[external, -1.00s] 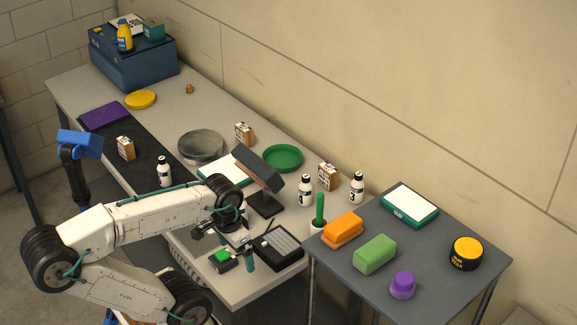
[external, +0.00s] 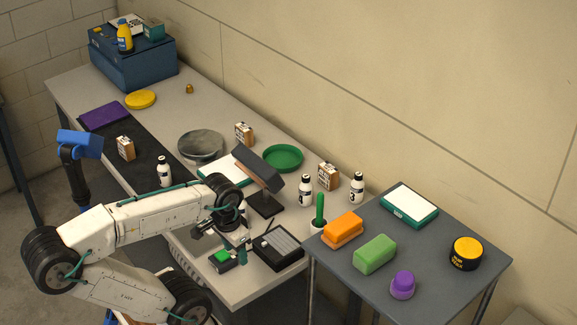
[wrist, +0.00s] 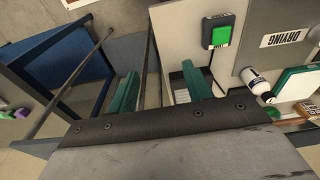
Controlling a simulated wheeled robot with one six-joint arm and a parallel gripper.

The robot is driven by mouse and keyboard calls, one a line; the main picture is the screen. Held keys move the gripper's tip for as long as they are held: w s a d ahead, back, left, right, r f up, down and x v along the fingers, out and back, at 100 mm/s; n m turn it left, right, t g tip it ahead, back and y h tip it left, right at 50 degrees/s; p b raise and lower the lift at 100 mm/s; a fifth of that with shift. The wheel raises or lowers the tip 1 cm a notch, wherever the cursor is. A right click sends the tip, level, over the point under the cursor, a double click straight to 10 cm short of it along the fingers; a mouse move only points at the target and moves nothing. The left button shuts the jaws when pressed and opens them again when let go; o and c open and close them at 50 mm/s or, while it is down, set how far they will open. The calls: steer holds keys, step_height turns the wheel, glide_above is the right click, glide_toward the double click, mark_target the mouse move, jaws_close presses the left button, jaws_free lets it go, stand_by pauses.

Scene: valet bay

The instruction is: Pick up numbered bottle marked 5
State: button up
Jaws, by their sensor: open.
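Several white bottles with black caps stand on the long bench: one on the dark mat (external: 164,174), one right of the tilted dark panel (external: 305,191), and one by the bench's right end (external: 357,189). Another is partly hidden behind my wrist (external: 242,209). Their numbers are too small to read surely, so I cannot tell which is 5. In the wrist view one white bottle (wrist: 257,82) lies right of the fingers, apart from them. My gripper (wrist: 158,90) is open and empty, with two teal fingers; it is low over the bench's front end (external: 234,246).
A green-button box (external: 222,259) and a black tray (external: 278,248) are close to my gripper. The tilted dark panel (external: 259,168) stands behind it. A grey side table (external: 440,222) holds orange and green blocks. Small cartons stand near the bottles.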

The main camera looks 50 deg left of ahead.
steer(key=w+a+f+n+t+h, duration=0.35)
steer(key=w+a+n, duration=0.35)
steer(key=a+n, duration=0.3)
steer(key=w+a+f+n+t+h, duration=0.2)
steer(key=w+a+n+t, duration=0.3)
steer(key=a+n, duration=0.5)
steer(key=n+y, duration=1.6)
steer(key=n, duration=0.8)
glide_toward(161, 162)
steer(key=shift+t, duration=0.45)
steer(key=x, duration=0.5)
steer(key=shift+w+a, duration=0.1)
steer(key=shift+w, duration=0.15)
steer(key=shift+s+a+n, duration=0.1)
steer(key=shift+a+n, duration=0.15)
steer(key=shift+n, duration=0.15)
steer(key=x, duration=0.3)
steer(key=f+x, duration=0.1)
steer(key=x, duration=0.3)
steer(key=shift+a+f, duration=0.1)
steer(key=shift+a, duration=0.05)
jaws_close()
